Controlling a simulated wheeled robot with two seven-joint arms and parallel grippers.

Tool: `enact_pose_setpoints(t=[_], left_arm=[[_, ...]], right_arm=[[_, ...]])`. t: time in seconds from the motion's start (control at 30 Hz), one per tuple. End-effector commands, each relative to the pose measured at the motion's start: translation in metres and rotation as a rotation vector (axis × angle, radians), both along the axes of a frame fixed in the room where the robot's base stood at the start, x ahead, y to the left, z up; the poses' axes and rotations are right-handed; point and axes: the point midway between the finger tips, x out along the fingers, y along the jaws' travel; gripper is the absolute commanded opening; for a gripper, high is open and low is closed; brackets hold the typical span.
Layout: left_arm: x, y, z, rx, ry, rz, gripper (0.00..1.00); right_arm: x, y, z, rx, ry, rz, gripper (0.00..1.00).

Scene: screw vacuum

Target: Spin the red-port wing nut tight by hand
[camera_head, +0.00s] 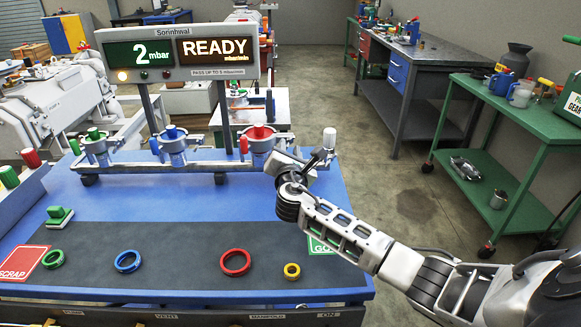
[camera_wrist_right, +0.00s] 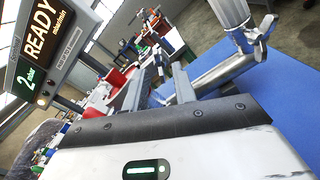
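The red port (camera_head: 262,146) stands on the manifold rail, with a red cap on top and a red knob at its left. Its wing nut cannot be made out in the head view. My right gripper (camera_head: 312,160) is just right of the red port, near the white-capped end port (camera_head: 329,142). In the right wrist view my right gripper (camera_wrist_right: 158,70) has its two fingers apart, with nothing clearly held between them. A metal wing nut (camera_wrist_right: 264,27) sits on a pipe at upper right there, outside the fingers; its port cannot be told. My left gripper is not in view.
Blue port (camera_head: 173,146) and green port (camera_head: 96,142) stand farther left. The display (camera_head: 180,52) reads 2 mbar, READY.

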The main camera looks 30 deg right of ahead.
Motion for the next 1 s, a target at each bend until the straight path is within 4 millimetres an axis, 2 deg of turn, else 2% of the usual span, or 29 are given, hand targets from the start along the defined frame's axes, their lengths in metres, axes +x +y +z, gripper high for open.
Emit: enact_pose_setpoints(t=[0.4,0.6,0.8,1.0], left_arm=[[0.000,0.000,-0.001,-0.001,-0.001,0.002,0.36],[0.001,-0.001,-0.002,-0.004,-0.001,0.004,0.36],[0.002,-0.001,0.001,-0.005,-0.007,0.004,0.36],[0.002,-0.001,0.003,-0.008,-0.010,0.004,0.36]], right_arm=[[-0.081,0.050,-0.002,0.002,0.003,0.003,0.27],[-0.113,0.069,-0.001,0.001,0.002,0.002,0.27],[-0.126,0.077,0.000,0.001,0.001,0.001,0.27],[-0.128,0.078,0.000,0.000,0.001,0.001,0.27]])
